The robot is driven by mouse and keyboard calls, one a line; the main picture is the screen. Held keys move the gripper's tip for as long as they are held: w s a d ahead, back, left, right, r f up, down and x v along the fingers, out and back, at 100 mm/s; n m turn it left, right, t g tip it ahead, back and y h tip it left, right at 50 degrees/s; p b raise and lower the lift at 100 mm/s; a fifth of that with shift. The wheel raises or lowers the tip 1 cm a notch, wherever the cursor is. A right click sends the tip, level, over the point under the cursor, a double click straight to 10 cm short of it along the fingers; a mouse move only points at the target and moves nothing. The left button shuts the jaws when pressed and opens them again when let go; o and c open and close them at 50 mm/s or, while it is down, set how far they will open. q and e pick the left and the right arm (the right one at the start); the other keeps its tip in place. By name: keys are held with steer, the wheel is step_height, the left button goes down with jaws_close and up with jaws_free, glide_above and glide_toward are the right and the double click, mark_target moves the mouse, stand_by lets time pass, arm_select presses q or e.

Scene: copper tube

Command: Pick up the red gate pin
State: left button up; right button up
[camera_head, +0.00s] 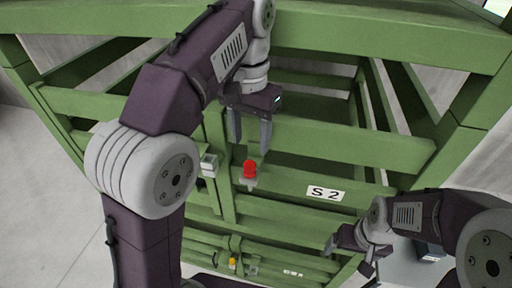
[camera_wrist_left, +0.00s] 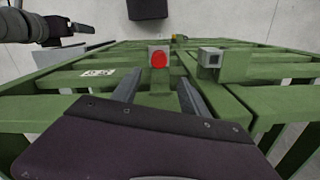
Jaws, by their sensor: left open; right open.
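The red gate pin (camera_head: 250,169) stands at a grey bracket on the green crate's front rail, just left of the "S 2" label in the head view. In the left wrist view the red pin (camera_wrist_left: 159,60) shows its round top between the tips of my left gripper. My left gripper (camera_head: 251,147) is open, pointing down from above, its two fingers on either side of and slightly above the pin, apart from it. It also shows in the left wrist view (camera_wrist_left: 157,85). My right gripper (camera_head: 349,253) is at the lower right, away from the pin; its fingers show only small.
The green slatted crate (camera_head: 330,145) fills most of the view. A grey square socket (camera_head: 209,164) sits left of the pin. A yellow-topped pin (camera_head: 232,263) is on a lower rail. The white label (camera_head: 325,193) reads "S 2". Bare floor (camera_head: 40,200) shows at left.

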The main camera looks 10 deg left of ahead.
mark_target(250, 163)
arm_select(q)
steer(key=shift+s+r, duration=0.15)
steer(key=shift+r, duration=0.05)
steer(key=shift+s+f+b, duration=0.35)
steer(key=shift+s+f, duration=0.4)
steer(key=shift+d+f, duration=0.1)
steer(key=shift+f, duration=0.15)
steer(key=shift+w+f, duration=0.1)
steer(key=shift+w, duration=0.05)
step_height(250, 163, down, 5)
steer(key=shift+r, duration=0.1)
steer(key=shift+f, duration=0.2)
steer(key=c, duration=0.9)
jaws_close()
arm_select(e)
steer(key=shift+s+d+f, duration=0.1)
steer(key=shift+s+f, duration=0.25)
steer(key=shift+s, duration=0.25)
